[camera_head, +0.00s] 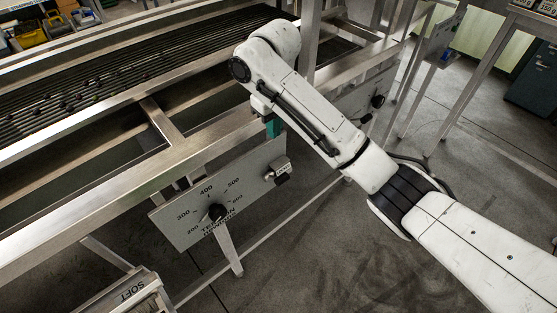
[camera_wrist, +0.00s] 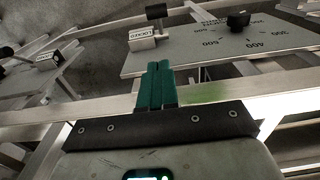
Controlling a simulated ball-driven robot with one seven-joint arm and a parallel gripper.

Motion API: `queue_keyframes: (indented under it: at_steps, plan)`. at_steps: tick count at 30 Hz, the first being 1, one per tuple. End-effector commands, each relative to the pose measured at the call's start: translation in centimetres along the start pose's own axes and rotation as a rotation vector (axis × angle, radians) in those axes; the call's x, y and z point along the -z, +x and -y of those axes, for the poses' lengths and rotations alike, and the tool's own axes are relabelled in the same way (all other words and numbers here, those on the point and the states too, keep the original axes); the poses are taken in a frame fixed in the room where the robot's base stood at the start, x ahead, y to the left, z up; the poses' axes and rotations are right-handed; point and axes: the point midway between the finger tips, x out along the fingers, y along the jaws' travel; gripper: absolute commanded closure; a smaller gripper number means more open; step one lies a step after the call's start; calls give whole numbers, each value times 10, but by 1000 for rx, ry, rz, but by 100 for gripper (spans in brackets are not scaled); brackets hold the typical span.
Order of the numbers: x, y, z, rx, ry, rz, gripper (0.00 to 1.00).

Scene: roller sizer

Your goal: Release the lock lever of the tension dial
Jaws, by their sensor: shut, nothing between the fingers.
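The grey tension dial panel (camera_head: 180,226) hangs below the front rail, with a black dial knob (camera_head: 217,212) among printed numbers. At its right end is the lock lever, a black grip (camera_head: 282,179) by a small pale plate. In the wrist view, the lever's black grip (camera_wrist: 156,11) stands above the plate (camera_wrist: 142,39), which seems to read LOCKED; the dial knob (camera_wrist: 238,20) is to its right. My gripper (camera_wrist: 159,66) has green fingers pressed together and empty, apart from the lever and plate. In the head view my gripper (camera_head: 273,127) is just above the lever, partly hidden by my arm.
The metal rail (camera_head: 150,180) of the roller machine runs behind the panel. A second panel (camera_head: 355,106) with a black knob (camera_head: 378,101) is farther right. A bin marked SOFT (camera_head: 132,293) is at lower left. The floor in front is clear.

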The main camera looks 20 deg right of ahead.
Motion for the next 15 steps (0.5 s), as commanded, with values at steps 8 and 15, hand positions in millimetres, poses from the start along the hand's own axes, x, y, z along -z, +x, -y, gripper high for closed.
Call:
queue_keyframes:
  at_steps: [8, 15]
  plan:
    - [0, 36, 1, 3, 0, 2, 100]
    - [-1, 75, 1, 1, 0, 3, 100]
